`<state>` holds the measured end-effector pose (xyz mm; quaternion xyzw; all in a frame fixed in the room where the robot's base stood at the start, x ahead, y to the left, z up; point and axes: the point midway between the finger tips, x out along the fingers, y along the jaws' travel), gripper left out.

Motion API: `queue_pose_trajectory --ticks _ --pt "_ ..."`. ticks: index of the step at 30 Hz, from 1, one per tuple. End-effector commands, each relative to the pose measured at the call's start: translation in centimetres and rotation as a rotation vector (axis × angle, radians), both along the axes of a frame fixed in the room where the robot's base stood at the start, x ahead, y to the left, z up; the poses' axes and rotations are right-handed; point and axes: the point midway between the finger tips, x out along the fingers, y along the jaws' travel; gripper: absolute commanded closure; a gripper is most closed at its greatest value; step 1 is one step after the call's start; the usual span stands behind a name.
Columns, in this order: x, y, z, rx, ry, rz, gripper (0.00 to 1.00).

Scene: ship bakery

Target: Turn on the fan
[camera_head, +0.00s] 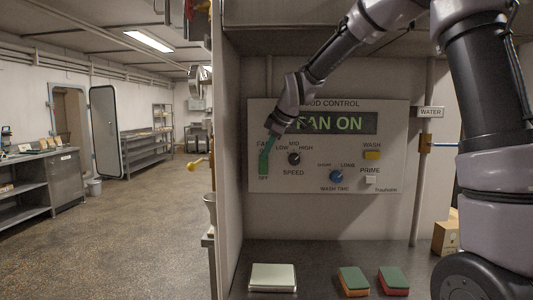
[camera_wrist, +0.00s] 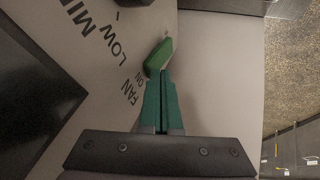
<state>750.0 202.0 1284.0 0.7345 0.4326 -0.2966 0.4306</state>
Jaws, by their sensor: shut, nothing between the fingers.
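The hood control panel (camera_head: 330,145) is on the wall, and its display (camera_head: 335,122) reads "FAN ON". A green fan switch (camera_head: 264,163) is at the panel's left, with "OFF" below it. In the wrist view the switch (camera_wrist: 158,57) is a green lever beside the words "FAN" and "ON". My gripper (camera_head: 270,142) reaches down to the switch from above. Its green fingers (camera_wrist: 162,78) are shut together with nothing between them, and their tips are right at the lever. I cannot tell whether they touch it. The fingers partly hide the switch's upper part in the head view.
The panel also has a black speed knob (camera_head: 294,158), a blue wash-time knob (camera_head: 336,177), a yellow wash button (camera_head: 372,155) and a white prime button (camera_head: 370,179). On the counter (camera_head: 320,255) below are a pale scale-like box (camera_head: 272,277) and two sponges (camera_head: 354,280).

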Motion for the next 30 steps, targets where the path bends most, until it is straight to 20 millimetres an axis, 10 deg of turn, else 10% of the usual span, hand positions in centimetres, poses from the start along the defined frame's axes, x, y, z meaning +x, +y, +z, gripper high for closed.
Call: queue_pose_trajectory --ticks 16,30 --pt "-3.0 -2.6 5.5 0.0 -0.001 -0.002 1.0" --pt "-3.5 -3.0 6.1 0.001 0.001 -0.007 1.0"
